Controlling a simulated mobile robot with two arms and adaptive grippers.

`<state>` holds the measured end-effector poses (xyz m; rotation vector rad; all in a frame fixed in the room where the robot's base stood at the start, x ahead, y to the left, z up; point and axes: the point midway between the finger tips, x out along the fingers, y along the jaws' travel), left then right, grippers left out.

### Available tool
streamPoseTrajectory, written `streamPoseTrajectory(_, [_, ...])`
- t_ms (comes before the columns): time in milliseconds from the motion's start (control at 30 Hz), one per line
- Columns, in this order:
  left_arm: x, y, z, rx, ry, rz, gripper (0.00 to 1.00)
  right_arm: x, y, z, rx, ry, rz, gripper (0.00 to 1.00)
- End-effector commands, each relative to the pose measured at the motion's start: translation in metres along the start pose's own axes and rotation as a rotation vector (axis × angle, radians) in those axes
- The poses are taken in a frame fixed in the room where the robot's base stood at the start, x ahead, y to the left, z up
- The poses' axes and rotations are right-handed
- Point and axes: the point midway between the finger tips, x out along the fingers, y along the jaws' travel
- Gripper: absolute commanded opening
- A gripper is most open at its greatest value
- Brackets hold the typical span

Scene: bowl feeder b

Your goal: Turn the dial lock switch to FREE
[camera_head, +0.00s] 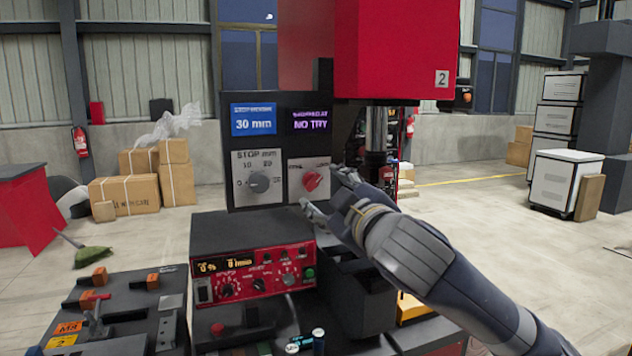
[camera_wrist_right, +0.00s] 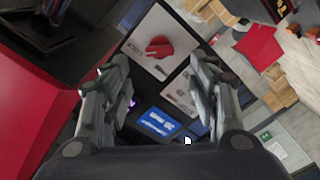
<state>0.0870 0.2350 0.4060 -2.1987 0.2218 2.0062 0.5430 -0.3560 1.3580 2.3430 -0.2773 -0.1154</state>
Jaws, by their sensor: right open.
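The dial lock switch is a red knob (camera_head: 311,180) on a pale plate on the dark upright panel, in the middle of the head view. In the right wrist view the red knob (camera_wrist_right: 159,48) shows beyond and between the fingers. My right gripper (camera_head: 323,190) is open and empty, reaching in from the right in front of the switch. Its fingers (camera_wrist_right: 158,75) are spread and appear apart from the knob. My left gripper is not in view.
Left of the switch is a grey STOP mm knob (camera_head: 258,183). Above are a blue 30 mm display (camera_head: 253,119) and a purple display (camera_head: 310,120). A red control box (camera_head: 255,276) stands below. A red machine housing (camera_head: 395,50) overhangs at upper right.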

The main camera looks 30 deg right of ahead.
Motion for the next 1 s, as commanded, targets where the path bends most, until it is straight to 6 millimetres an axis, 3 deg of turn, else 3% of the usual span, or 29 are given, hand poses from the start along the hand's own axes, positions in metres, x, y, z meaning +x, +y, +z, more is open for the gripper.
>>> streamPoseTrajectory(100, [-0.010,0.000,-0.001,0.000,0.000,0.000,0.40,0.025,0.002,-0.002,0.002,-0.003,-0.002,0.55])
streamPoseTrajectory(333, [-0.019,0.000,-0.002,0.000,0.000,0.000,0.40,0.059,0.001,-0.001,0.001,-0.002,0.000,0.55])
streamPoseTrajectory(767, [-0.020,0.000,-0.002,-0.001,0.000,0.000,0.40,0.070,0.000,0.000,-0.001,0.001,0.001,0.55])
streamPoseTrajectory(1000, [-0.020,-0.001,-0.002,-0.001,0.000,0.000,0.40,0.070,0.000,0.000,0.000,0.000,0.000,0.10])
